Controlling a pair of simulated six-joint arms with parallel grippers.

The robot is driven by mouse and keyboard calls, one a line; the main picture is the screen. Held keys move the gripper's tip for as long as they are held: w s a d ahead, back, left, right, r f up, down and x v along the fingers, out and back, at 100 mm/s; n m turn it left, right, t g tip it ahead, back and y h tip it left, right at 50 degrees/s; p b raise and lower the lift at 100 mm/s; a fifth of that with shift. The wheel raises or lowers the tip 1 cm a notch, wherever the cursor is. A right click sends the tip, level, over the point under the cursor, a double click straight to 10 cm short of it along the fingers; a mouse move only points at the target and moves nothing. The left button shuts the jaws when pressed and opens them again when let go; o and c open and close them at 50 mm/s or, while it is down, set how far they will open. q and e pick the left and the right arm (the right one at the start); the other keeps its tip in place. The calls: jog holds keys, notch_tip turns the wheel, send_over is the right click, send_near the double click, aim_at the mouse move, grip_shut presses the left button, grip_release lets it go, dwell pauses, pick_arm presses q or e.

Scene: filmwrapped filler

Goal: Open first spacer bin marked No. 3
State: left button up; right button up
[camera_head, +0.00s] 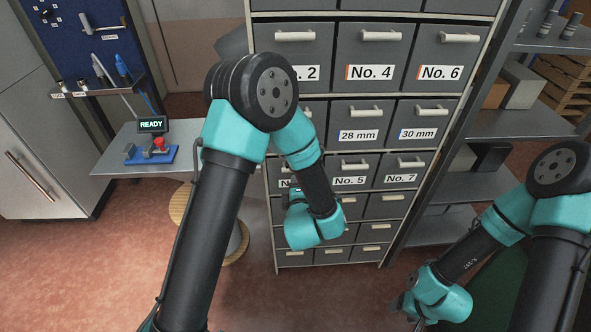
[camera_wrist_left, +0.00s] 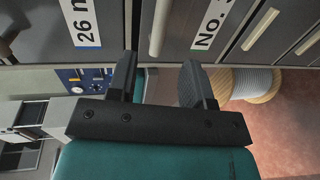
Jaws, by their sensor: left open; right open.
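The No. 3 bin (camera_head: 285,172) is in the grey drawer cabinet, left of the No. 5 bin (camera_head: 348,169), and is mostly hidden by my left arm in the head view. In the left wrist view its cream handle (camera_wrist_left: 160,27) stands beside a "No." label (camera_wrist_left: 213,22) whose digit is cut off. The bin looks closed. My left gripper (camera_wrist_left: 160,75) is open and empty, pointing at the cabinet; the handle lines up with the gap between its fingers, beyond the tips. My right gripper (camera_head: 405,307) is low at the right, away from the cabinet; its fingers are small and dark.
The 26 mm bin's label (camera_wrist_left: 82,22) is beside the No. 3 handle in the wrist view. A wooden spool (camera_wrist_left: 250,84) stands on the floor near the cabinet. A side table (camera_head: 118,160) holds a READY display (camera_head: 152,125). Grey shelves (camera_head: 535,122) stand at the right.

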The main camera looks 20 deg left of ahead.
pick_arm(q)
jog(key=x, duration=1)
jog(key=shift+f, duration=0.1)
jog(key=shift+c, duration=0.2)
grip_shut()
